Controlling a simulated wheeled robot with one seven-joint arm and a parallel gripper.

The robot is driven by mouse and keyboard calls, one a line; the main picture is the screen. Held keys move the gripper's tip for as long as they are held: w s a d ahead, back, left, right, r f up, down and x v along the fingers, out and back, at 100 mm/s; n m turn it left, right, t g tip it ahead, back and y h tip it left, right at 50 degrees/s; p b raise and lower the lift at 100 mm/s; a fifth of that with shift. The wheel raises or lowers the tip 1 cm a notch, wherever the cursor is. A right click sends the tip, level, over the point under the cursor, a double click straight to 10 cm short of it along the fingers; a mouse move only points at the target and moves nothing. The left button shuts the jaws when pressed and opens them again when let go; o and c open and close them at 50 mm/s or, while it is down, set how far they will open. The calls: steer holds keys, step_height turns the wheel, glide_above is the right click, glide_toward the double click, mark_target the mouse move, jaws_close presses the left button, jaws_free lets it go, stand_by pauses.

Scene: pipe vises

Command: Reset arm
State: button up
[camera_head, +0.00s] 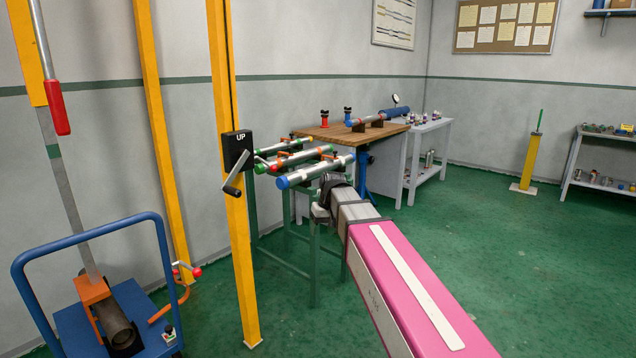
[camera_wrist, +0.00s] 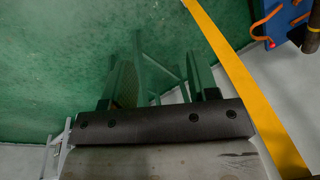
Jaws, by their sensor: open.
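My gripper (camera_wrist: 158,82) shows in the wrist view with its two fingers apart and nothing between them. Behind the fingers are the green floor and thin green legs of a stand. In the head view my pink and grey arm reaches forward from the lower right. Its dark end is in front of the green pipe stand (camera_head: 315,265) and hides part of it. The fingertips are hard to make out there. The nearest pipe (camera_head: 318,170), grey with a blue end, lies on the stand just above and behind my arm's end.
More pipes with green and yellow ends lie on the stand. A yellow post (camera_head: 240,260) with a crank box (camera_head: 236,150) stands left of it. A blue cart (camera_head: 140,300) is at the lower left. A wooden workbench (camera_head: 345,135) is behind. Open green floor (camera_head: 480,250) lies right.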

steer(key=s+d+f+m+h, duration=0.1)
steer(key=s+d+f+m, duration=0.1)
steer(key=s+d+f, duration=0.6)
steer(key=s+d+f+m+h, duration=0.1)
steer(key=s+d+f+m, duration=0.1)
steer(key=s+d+f, duration=0.6)
step_height(320, 180, down, 6)
steer(key=shift+d, duration=0.7)
